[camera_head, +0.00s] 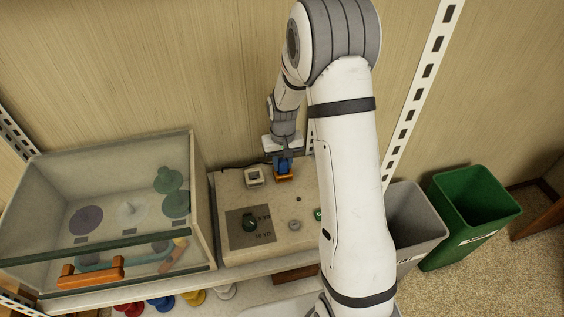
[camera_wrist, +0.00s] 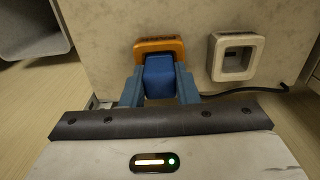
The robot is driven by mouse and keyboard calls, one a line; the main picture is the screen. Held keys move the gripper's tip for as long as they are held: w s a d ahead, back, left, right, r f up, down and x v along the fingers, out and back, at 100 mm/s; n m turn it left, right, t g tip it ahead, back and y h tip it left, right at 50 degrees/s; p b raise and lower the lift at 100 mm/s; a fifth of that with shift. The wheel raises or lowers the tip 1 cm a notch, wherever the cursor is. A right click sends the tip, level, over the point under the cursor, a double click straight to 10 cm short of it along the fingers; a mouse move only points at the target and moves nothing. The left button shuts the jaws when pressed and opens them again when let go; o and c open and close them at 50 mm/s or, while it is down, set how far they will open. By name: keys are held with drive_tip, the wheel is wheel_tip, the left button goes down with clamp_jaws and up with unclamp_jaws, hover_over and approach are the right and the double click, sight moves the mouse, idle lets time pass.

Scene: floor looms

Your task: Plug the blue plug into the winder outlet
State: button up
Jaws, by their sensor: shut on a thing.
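My gripper (camera_head: 283,150) is at the back edge of the beige winder box (camera_head: 225,190). In the wrist view my gripper (camera_wrist: 159,86) has its two blue-grey fingers on either side of the blue plug (camera_wrist: 160,76), shut on it. The plug also shows in the head view (camera_head: 283,165). Its front end meets an orange-framed outlet (camera_wrist: 160,44), which also shows in the head view (camera_head: 284,178); the plug hides the opening, so I cannot tell how deep it sits. A white-framed outlet (camera_wrist: 235,57) is beside it, empty, also in the head view (camera_head: 254,177).
A dark cable (camera_wrist: 275,88) runs by the white outlet. A glass-fronted case (camera_head: 205,240) with an orange handle (camera_head: 90,272) stands left of the box. A grey bin (camera_head: 415,205) and green bin (camera_head: 475,195) stand right. My arm covers the box's right side.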

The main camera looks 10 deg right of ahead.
sight(282, 160)
clamp_jaws()
drive_tip(key=shift+r, duration=0.15)
drive_tip(key=shift+r+p, duration=1.5)
drive_tip(key=shift+r, duration=1)
drive_tip(key=a+r+p, duration=0.1)
drive_tip(key=a+r, duration=0.3)
drive_tip(key=a, duration=0.5)
drive_tip(key=shift+f, duration=0.15)
